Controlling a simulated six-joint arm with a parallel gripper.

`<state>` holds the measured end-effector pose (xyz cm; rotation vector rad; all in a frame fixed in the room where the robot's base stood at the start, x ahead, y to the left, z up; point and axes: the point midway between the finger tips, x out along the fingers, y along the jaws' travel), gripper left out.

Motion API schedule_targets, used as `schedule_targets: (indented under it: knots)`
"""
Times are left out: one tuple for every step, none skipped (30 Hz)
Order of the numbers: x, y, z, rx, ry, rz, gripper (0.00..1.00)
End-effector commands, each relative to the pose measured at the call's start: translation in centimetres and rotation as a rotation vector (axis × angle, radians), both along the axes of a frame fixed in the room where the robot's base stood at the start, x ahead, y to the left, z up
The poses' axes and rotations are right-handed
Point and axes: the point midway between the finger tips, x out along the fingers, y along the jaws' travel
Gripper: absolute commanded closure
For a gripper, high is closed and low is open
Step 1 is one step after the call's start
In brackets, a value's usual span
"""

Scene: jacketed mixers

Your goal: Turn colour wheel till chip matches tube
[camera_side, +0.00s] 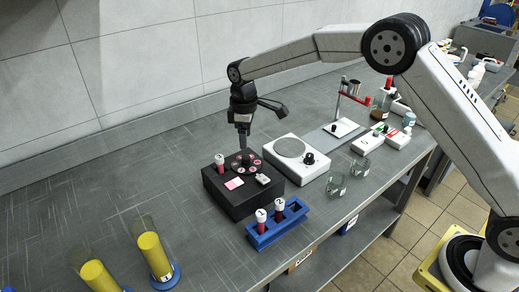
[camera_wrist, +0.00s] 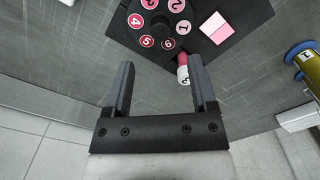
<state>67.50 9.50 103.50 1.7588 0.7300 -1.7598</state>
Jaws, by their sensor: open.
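The colour wheel (camera_side: 240,162) is on top of a black box (camera_side: 238,196). The wrist view shows its numbered red and pink discs (camera_wrist: 147,41) around a dark centre. A red tube with a white cap (camera_side: 220,160) stands at the box's left; the wrist view shows the tube (camera_wrist: 183,71) near my right finger. A two-tone pink square (camera_side: 234,183), apparently the chip, lies on the box and shows in the wrist view (camera_wrist: 215,27). My gripper (camera_wrist: 160,62) is open and empty. In the side view my gripper (camera_side: 243,140) points down above the box's far side.
A blue rack (camera_side: 277,230) with two capped red tubes stands in front of the box. A white round-plated device (camera_side: 290,158) is close on the right, with glass beakers (camera_side: 336,183) beyond. Yellow cylinders (camera_side: 155,256) stand front left. The bench left of the box is clear.

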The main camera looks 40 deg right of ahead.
Motion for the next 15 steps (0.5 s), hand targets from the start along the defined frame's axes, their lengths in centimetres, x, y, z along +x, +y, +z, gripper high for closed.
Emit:
schedule_targets:
  knots:
    - [0.0, 0.0, -0.3, 0.0, 0.001, -0.001, 0.26]
    - [0.0, 0.0, -0.5, 0.0, 0.001, -0.001, 0.26]
    - [0.0, 0.0, -0.8, 0.0, 0.001, -0.001, 0.26]
    - [0.0, 0.0, -1.0, 0.0, 0.001, -0.001, 0.26]
    - [0.0, 0.0, -1.3, 0.0, 0.001, -0.001, 0.26]
    - [0.0, 0.0, -1.7, 0.0, 0.001, -0.001, 0.26]
    - [-0.1, 0.0, -2.0, -0.001, 0.002, -0.001, 0.26]
    - [-0.1, 0.0, -2.4, 0.0, 0.003, -0.001, 0.26]
    - [0.0, 0.0, -2.8, 0.0, 0.001, -0.001, 0.26]
    - [0.0, 0.0, -3.2, 0.0, 0.001, -0.001, 0.26]
    - [0.0, 0.0, -3.6, -0.001, 0.002, -0.001, 0.26]
    - [-0.1, 0.0, -4.1, 0.0, 0.003, -0.001, 0.26]
    - [-0.1, 0.0, -4.5, -0.001, 0.002, -0.001, 0.26]
    - [-0.1, 0.0, -4.9, 0.0, 0.001, -0.001, 0.26]
    - [-0.1, 0.0, -5.3, 0.0, 0.001, -0.001, 0.26]
